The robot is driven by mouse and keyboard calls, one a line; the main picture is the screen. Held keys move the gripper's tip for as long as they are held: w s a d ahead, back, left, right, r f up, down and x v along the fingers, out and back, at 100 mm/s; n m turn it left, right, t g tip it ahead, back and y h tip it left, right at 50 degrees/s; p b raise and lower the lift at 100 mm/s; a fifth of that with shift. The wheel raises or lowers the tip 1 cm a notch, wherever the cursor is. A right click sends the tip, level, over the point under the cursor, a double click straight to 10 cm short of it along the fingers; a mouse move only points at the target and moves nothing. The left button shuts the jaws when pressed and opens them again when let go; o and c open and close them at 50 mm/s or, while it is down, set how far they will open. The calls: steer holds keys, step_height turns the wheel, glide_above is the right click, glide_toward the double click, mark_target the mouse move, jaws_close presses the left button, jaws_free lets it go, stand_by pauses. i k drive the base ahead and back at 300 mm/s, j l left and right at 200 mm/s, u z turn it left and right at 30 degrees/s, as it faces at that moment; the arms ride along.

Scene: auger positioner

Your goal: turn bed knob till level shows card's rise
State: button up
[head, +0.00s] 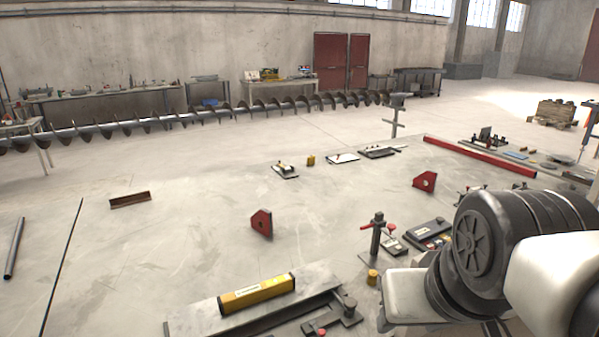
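A yellow level (257,294) lies on a grey metal bed (198,315) at the bottom centre, slightly tilted in the picture. Its bubble is too small to read. A dark knob-like part (350,304) sits at the bed's right end, but I cannot tell for sure that it is the bed knob. A small white card-like sheet (342,158) lies farther back on a flat plate; any writing on it is unreadable. My arm fills the lower right, and the gripper's fingertips do not show.
Red magnet-like blocks (262,223) and (425,181) stand on the table. A clamp post (377,238), a dark case (428,234) and a small brass piece (373,277) are close to my arm. A long auger (205,116) spans the back. The middle left is mostly clear.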

mark_target(350, 302)
steer(key=l+u, duration=0.1)
steer(key=u, duration=0.8)
steer(key=k+l, duration=0.1)
steer(key=i+l+z, duration=0.5)
